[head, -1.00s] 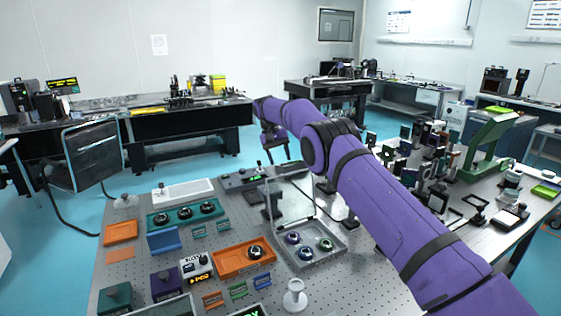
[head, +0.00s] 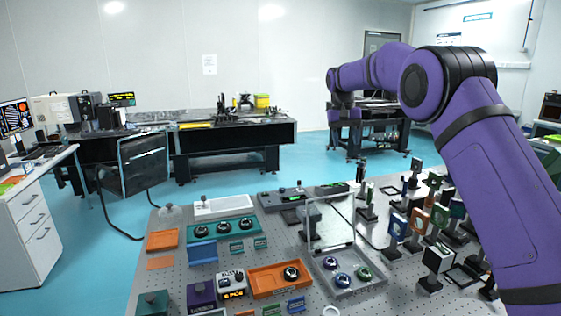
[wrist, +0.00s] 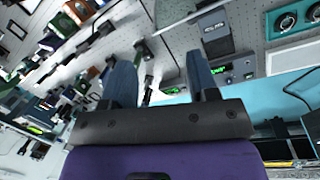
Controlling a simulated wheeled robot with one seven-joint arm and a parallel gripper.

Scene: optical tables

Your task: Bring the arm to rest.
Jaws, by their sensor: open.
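My purple arm rises at the right of the head view, bends at a dark elbow joint, and reaches away to the left. My gripper (head: 345,117) hangs at its far end, in front of the back-right table, small and hard to make out there. In the wrist view my gripper (wrist: 161,75) shows two blue-grey fingers spread apart, with nothing held between them. The perforated optical table (wrist: 185,40) lies beyond the fingers, seen at a tilt and apart from them.
The near optical table holds a teal tray (head: 220,231), an orange tray (head: 282,277), a clear-lidded case (head: 353,285) and several optic mounts (head: 437,258) at right. A black workbench (head: 227,150) stands behind. Blue floor (head: 120,212) is open between.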

